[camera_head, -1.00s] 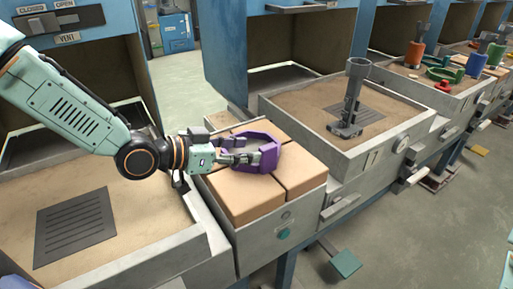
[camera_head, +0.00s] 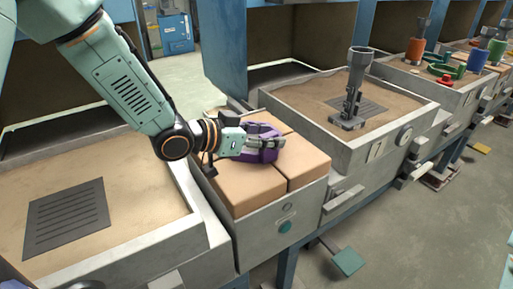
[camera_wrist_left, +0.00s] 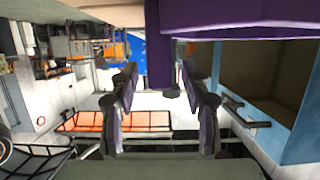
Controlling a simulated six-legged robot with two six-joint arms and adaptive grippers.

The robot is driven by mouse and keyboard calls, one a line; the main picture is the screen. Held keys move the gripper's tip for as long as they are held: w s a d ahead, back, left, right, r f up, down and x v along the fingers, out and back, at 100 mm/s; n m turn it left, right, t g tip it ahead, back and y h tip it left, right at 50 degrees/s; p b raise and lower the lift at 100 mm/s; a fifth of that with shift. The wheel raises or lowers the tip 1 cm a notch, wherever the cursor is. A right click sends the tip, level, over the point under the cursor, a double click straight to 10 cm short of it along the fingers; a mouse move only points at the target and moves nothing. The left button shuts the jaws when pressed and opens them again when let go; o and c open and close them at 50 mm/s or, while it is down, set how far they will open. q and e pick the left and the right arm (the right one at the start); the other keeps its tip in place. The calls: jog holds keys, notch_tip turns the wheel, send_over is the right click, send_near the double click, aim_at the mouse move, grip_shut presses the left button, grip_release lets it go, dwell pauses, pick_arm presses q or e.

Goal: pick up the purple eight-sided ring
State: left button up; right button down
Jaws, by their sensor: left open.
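The purple eight-sided ring (camera_head: 262,128) sits on the tan blocks of the middle stand in the head view, partly hidden behind my gripper. My left gripper (camera_head: 268,143) reaches across it from the left, its fingers overlapping the ring in the picture. In the left wrist view the ring (camera_wrist_left: 240,15) fills the top as a large purple band. A purple part of it hangs down between the two spread fingers of my left gripper (camera_wrist_left: 160,95). The gripper is open; I cannot tell whether a finger touches the ring. My right gripper is not in view.
Tan blocks (camera_head: 242,188) lie under the ring. A sand tray (camera_head: 300,95) with a grey upright post (camera_head: 354,85) stands to the right. Another sand tray with a dark grate (camera_head: 68,217) lies at left. Coloured parts, including a green ring (camera_head: 446,71), stand far right.

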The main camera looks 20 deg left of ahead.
pick_arm(q)
jog(key=shift+w+d, duration=0.15)
jog(key=shift+w+f, duration=0.1)
jog(key=shift+c, duration=0.2)
grip_shut()
dwell(0.6)
